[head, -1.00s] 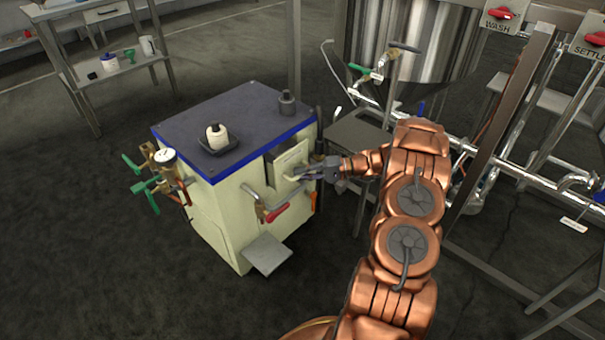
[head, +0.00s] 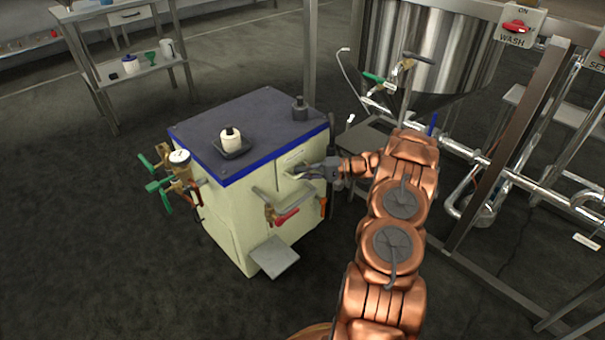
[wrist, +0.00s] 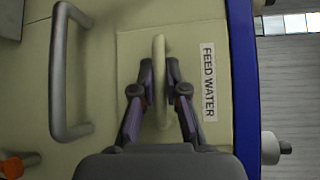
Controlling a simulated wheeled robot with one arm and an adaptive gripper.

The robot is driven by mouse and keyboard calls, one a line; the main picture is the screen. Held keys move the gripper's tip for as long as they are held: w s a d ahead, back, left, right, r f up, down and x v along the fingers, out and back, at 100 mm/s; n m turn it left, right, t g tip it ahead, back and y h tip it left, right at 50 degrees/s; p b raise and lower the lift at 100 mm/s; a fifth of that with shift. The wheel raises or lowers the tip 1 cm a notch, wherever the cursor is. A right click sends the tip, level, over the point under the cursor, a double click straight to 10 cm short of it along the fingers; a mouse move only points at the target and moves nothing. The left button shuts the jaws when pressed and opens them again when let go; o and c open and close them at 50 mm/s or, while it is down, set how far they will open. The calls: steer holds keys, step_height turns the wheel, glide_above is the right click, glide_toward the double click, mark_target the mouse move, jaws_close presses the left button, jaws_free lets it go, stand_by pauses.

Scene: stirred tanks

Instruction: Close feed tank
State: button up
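The feed tank is a panel labelled FEED WATER (wrist: 208,82) in the front of a cream cabinet (head: 228,222). In the head view the panel (head: 291,160) sits about flush with the cabinet front, with a thin seam around it. Its pale loop handle (wrist: 160,75) stands between the two fingers of my gripper (wrist: 160,72) in the wrist view. The fingers are drawn in close on both sides of the handle and appear to hold it. In the head view my gripper (head: 326,170) is at the panel's right side and partly hides the handle.
A grey bar handle (wrist: 62,75) is beside the panel. Below it are a red-handled valve (head: 286,217) and a grey plate (head: 274,256). A weight in a black dish (head: 231,141) stands on the cabinet top. A steel tank and pipes (head: 500,170) stand at right. Floor is clear at left.

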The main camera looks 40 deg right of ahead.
steer(key=o, duration=0.5)
steer(key=shift+w, duration=0.1)
steer(key=shift+c, duration=0.2)
steer(key=v, duration=1.2)
